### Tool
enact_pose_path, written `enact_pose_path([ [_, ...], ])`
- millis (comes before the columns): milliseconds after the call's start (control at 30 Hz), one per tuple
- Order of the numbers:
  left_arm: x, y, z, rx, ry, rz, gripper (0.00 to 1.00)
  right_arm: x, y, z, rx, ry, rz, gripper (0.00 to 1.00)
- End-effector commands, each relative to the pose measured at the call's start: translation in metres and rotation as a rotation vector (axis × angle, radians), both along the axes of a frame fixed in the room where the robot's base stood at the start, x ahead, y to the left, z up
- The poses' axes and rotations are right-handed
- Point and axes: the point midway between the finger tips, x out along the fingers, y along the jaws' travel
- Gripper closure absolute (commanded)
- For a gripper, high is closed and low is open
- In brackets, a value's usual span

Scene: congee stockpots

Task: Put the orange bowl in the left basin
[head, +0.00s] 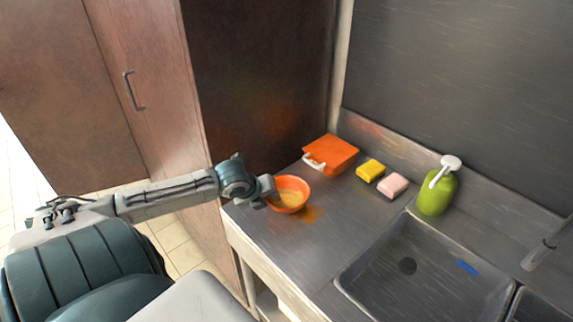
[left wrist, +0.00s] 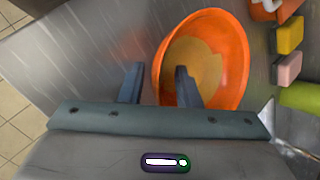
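The orange bowl (head: 291,207) stands upright on the steel counter, with a tan residue inside. It also shows in the left wrist view (left wrist: 235,62). My left gripper (head: 268,193) is at the bowl's left edge. In the left wrist view its two fingers (left wrist: 158,85) are apart, one outside the near rim and one over the inside of the bowl. I see a gap between each finger and the bowl wall. The left basin (head: 372,267) is sunk in the counter to the right, with a blue object inside. My right gripper is not in view.
Behind the bowl are an orange-red box with a white handle (head: 332,152), a yellow sponge (head: 370,170) and a pink sponge (head: 392,185). A green soap bottle (head: 436,196) stands behind the basin, with a tap (head: 541,252) to its right. Counter between bowl and basin is clear.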

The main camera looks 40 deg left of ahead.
Motion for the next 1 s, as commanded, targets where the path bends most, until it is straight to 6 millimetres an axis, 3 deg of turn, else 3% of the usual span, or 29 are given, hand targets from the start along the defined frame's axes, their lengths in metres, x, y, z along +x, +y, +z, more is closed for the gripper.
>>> enact_pose_path([
  [167, 0.0, 0.0, 0.0, 0.0, 0.0, 0.0, 0.7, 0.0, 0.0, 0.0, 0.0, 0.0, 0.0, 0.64],
  [333, 0.0, 0.0, 0.0, 0.0, 0.0, 0.0, 1.0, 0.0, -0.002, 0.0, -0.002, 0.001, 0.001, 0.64],
  [767, 0.0, 0.0, 0.001, 0.0, 0.001, 0.0, 1.0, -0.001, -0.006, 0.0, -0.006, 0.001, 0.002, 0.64],
  [1000, 0.0, 0.001, 0.01, 0.003, 0.0, -0.002, 1.0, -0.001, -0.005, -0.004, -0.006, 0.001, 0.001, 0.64],
])
